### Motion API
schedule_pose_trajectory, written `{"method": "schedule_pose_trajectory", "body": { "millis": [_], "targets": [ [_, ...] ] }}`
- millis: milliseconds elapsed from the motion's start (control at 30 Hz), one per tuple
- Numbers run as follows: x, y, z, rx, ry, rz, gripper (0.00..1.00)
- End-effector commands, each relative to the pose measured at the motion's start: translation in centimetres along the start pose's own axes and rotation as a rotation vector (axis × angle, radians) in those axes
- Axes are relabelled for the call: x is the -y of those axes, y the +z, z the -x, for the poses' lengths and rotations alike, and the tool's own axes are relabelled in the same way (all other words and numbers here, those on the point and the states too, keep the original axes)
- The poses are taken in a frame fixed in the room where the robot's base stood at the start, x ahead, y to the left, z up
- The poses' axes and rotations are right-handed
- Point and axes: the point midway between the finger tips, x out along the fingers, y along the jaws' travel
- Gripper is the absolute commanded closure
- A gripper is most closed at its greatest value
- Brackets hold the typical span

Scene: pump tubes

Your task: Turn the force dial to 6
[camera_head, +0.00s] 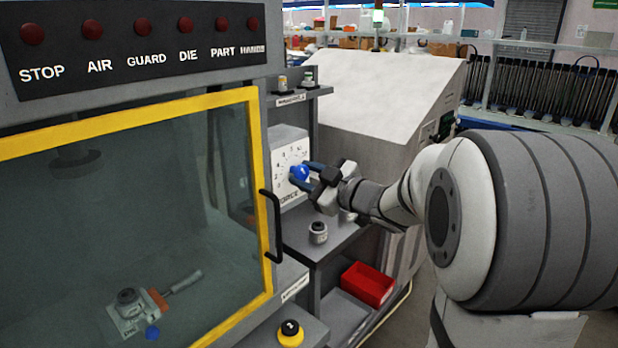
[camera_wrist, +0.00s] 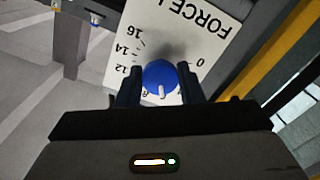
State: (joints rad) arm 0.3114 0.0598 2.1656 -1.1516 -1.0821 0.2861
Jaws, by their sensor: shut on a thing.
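The force dial is a blue round knob on a white numbered plate (camera_head: 283,153), on the machine's side just right of the yellow-framed guard. The blue knob (camera_head: 299,173) is partly hidden by my gripper (camera_head: 305,171). In the wrist view, the knob (camera_wrist: 159,76) sits between the two dark fingers of my gripper (camera_wrist: 160,78), which are shut on it from both sides. Its white pointer aims down in that picture, close to the 8. The numbers beside it are partly hidden, so its exact reading is unclear. The plate (camera_wrist: 180,35) reads FORCE upside down.
The yellow-framed guard (camera_head: 263,190) with a black handle (camera_head: 270,225) stands left of the dial. A small jar (camera_head: 318,232) stands on the shelf below, with a red bin (camera_head: 367,284) lower down. A yellow-based button (camera_head: 290,333) is at the front.

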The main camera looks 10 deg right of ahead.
Motion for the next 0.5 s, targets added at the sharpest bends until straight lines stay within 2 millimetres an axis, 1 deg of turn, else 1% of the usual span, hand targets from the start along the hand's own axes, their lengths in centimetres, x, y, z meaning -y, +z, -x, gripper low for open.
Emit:
{"method": "schedule_pose_trajectory", "body": {
  "millis": [167,200,433,467,500],
  "targets": [
    [-0.19,-0.2,-0.04,-0.003,0.003,0.002,0.89],
    [-0.19,-0.21,-0.04,-0.003,0.003,0.002,0.65],
    [-0.09,-0.14,-0.04,-0.002,0.002,0.0,0.46],
    [-0.08,-0.13,-0.04,-0.002,0.001,0.0,0.44],
    [-0.07,-0.12,-0.04,-0.002,0.001,0.0,0.44]
  ]
}}
